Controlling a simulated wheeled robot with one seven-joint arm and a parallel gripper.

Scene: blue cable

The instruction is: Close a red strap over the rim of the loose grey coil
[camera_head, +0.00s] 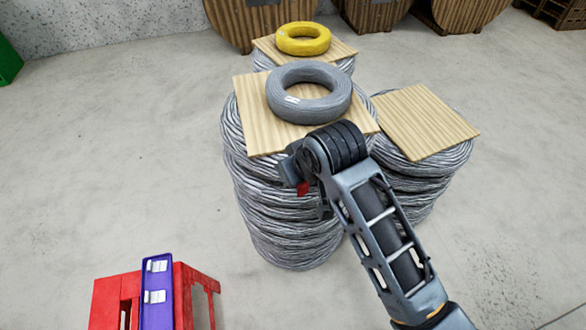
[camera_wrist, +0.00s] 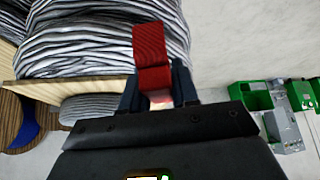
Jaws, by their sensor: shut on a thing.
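The loose grey coil (camera_head: 337,102) lies flat on a wooden board (camera_head: 248,112) on top of a tall stack of grey cable (camera_head: 285,225). It has a small white label on its front left and no strap shows around its rim. My gripper (camera_head: 297,178) is in front of the stack, below the coil and near the board's front edge. In the wrist view my gripper (camera_wrist: 158,97) is shut on a red strap (camera_wrist: 151,45), which sticks out beyond the fingertips. Only a small red bit of the strap (camera_head: 303,188) shows in the head view.
A yellow coil (camera_head: 303,39) lies on a board behind. A bare board (camera_head: 425,120) tops another stack at the right. A red stand (camera_head: 108,300) with a purple tray (camera_head: 157,312) is at the lower left. Wooden reels (camera_head: 455,12) stand behind.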

